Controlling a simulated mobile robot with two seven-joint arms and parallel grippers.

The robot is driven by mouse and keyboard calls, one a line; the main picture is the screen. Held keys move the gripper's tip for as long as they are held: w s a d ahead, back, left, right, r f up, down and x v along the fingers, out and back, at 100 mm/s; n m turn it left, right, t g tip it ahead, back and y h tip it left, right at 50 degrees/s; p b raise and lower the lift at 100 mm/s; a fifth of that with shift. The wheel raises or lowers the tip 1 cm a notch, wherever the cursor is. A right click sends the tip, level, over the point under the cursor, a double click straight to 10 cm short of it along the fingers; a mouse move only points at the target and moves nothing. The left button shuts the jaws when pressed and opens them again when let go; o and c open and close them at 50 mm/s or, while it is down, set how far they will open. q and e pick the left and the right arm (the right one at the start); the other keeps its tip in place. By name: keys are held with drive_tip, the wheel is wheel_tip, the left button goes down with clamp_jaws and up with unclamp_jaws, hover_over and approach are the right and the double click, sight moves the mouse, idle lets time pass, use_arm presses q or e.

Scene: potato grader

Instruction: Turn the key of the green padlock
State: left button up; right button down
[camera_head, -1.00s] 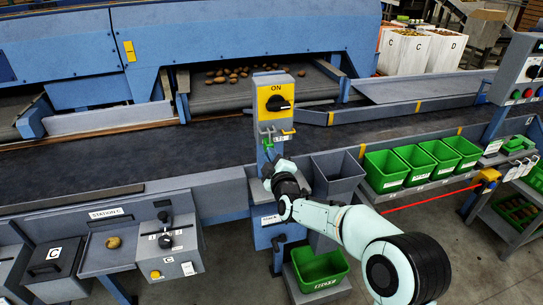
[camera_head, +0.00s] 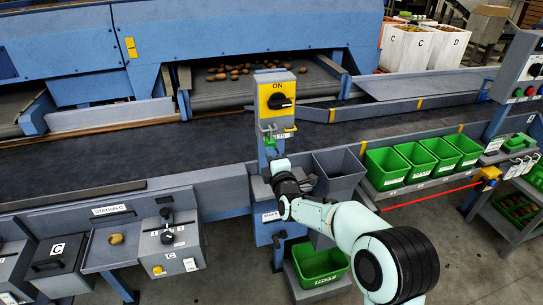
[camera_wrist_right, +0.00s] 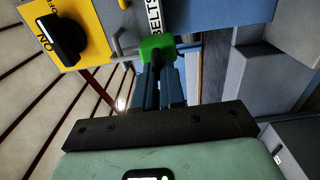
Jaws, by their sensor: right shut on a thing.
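The green padlock (camera_wrist_right: 157,46) hangs by the BELTS label under the yellow ON switch plate (camera_wrist_right: 70,32) in the right wrist view. In the head view the padlock (camera_head: 270,141) is small, on the front of the grey and blue post. My right gripper (camera_wrist_right: 160,78) points at the padlock's near end. Its fingers are close together, shut on a small dark piece at the padlock, apparently the key, mostly hidden between them. I cannot tell the key's angle. In the head view the right gripper (camera_head: 271,156) is just below the padlock. My left gripper is not in view.
The switch post (camera_head: 261,130) stands before the dark conveyor belt (camera_head: 120,158). A grey bin (camera_head: 338,172) is close right of my right wrist, with green bins (camera_head: 386,166) further right. A green crate (camera_head: 320,264) is below. The station C box (camera_head: 170,243) is at left.

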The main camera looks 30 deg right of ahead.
idle(0.3)
drive_tip(key=c, duration=1.2)
unclamp_jaws()
drive_tip(key=b+v, duration=0.1)
drive_tip(key=v, duration=1.2)
drive_tip(key=shift+s+a+r+b, duration=0.1)
drive_tip(key=shift+s+b, duration=0.1)
drive_tip(key=shift+b, duration=0.1)
